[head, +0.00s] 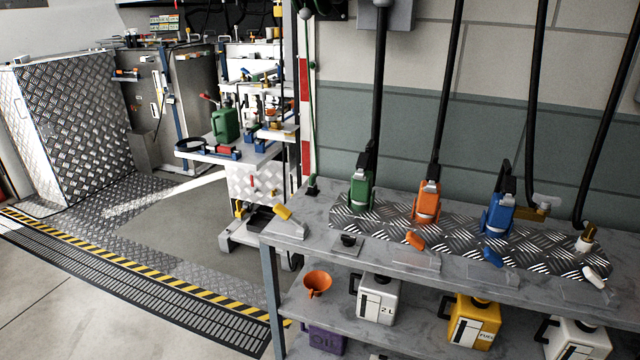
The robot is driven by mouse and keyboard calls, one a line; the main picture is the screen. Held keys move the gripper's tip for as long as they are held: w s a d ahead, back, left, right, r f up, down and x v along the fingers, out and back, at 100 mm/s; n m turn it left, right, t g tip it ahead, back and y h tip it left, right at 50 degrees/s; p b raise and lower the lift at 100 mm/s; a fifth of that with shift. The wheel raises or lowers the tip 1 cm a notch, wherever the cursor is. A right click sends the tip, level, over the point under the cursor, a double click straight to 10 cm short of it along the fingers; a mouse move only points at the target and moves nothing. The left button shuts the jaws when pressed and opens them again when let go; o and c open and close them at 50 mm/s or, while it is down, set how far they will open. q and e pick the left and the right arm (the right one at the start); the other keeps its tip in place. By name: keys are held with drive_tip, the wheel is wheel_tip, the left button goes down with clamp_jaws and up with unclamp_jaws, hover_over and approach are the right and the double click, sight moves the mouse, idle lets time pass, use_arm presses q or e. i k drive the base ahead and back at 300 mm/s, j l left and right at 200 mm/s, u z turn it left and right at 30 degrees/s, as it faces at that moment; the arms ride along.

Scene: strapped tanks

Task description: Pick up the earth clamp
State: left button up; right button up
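A small dark clamp (312,185) with a bit of green stands at the back left corner of the grey bench (300,228). A thin green cable (313,120) hangs down to it beside a red and white post, so it looks like the earth clamp. Its jaws are too small to make out. Neither of my grippers shows in the head view.
Green (361,190), orange (428,202) and blue (498,213) nozzles with black hoses stand on the bench's tread plate. Coloured small pieces lie along its front. Jugs and an orange funnel (317,284) are on the lower shelf. Open floor lies left.

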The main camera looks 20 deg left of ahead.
sight(312, 179)
drive_tip(key=j+z, duration=0.15)
drive_tip(key=z, duration=0.3)
drive_tip(key=j+z, duration=0.15)
drive_tip(key=z, duration=0.3)
drive_tip(key=j+z, duration=0.6)
drive_tip(key=k+j+z, duration=0.15)
drive_tip(key=j, duration=0.25)
drive_tip(key=k+j+z, duration=0.2)
drive_tip(key=j, duration=0.2)
drive_tip(key=k+j, duration=0.15)
drive_tip(key=j, duration=0.2)
drive_tip(key=k+j+z, duration=0.1)
drive_tip(key=j, duration=0.3)
drive_tip(key=k+j, duration=0.15)
drive_tip(key=j, duration=0.2)
drive_tip(key=k+j+z, duration=0.1)
drive_tip(key=j, duration=0.25)
